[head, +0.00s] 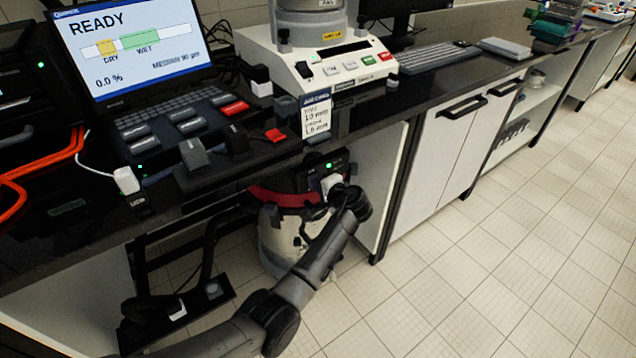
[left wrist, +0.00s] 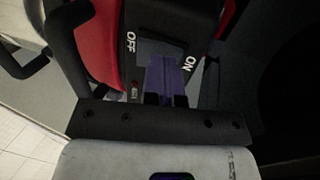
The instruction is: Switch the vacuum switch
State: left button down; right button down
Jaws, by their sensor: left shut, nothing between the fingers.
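The vacuum (head: 283,229) stands under the bench, with a pale drum, a red band and a black top. A small green light shows on its black control box (head: 339,161) in the head view. In the left wrist view the black switch panel (left wrist: 205,28) carries the white words OFF and ON, with a dark grey switch (left wrist: 155,48) between them. My left gripper (left wrist: 167,72) is shut and empty, with its purple fingers in front of the switch. The fingers hide part of the switch, so contact and its tilt cannot be told. My right gripper is not in view.
The bench edge and a hanging label card (head: 316,114) are above my left gripper. A white cabinet (head: 450,150) stands to the right. A laptop (head: 135,45) and the sieve shaker base (head: 335,70) are on the bench. The tiled floor at the right is clear.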

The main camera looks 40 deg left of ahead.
pick_arm(q)
jog(key=p+v, duration=0.7)
jog(key=v, duration=0.6)
jog(key=shift+d+r, duration=0.2)
jog(key=shift+s, duration=0.15)
